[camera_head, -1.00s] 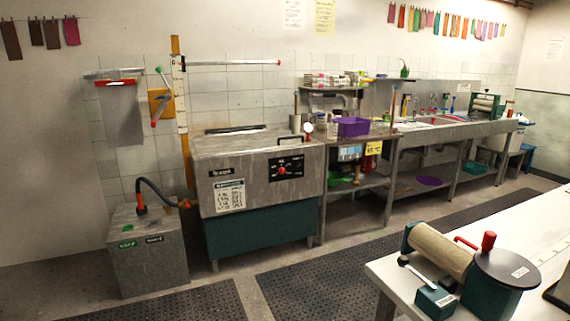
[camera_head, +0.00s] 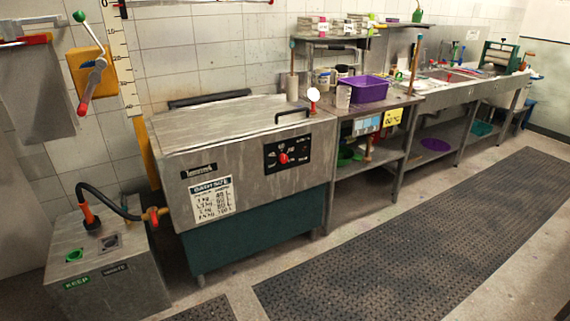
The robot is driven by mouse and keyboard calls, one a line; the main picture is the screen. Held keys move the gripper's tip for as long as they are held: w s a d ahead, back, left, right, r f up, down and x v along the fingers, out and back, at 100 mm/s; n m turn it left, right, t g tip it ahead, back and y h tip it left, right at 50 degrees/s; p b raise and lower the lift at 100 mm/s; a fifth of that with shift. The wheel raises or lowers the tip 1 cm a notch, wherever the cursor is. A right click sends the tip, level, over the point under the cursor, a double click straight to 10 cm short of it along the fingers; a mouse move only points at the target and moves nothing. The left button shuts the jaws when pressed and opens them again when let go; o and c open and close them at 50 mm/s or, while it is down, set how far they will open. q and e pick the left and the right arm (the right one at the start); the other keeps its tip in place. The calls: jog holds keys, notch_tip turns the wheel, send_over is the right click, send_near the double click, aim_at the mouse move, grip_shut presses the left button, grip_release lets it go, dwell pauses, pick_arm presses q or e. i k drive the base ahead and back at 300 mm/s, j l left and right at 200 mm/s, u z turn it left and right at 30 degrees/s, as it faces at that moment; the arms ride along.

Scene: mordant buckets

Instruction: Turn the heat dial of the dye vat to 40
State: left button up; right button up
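The dye vat (camera_head: 235,150) is a large steel box with a closed lid on a dark green base, left of the middle in the head view. Its heat dial is a small red knob (camera_head: 284,158) on a black control panel (camera_head: 297,150) at the right of the vat's front. The markings around the knob are too small to read. Neither of my grippers shows in the view.
A steel box (camera_head: 105,270) with a hose stands left of the vat. A steel bench (camera_head: 395,100) with a purple basin (camera_head: 363,89) adjoins its right. Dark floor mats (camera_head: 420,235) lie in front, with clear floor there.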

aim_at(283, 158)
jog(key=i+j, duration=0.2)
jog(key=i, duration=0.15)
jog(key=i+j, duration=0.2)
jog(key=i, duration=0.15)
jog(key=i+l, duration=0.15)
jog(key=i, duration=0.4)
jog(key=i+l, duration=0.15)
jog(key=i, duration=0.4)
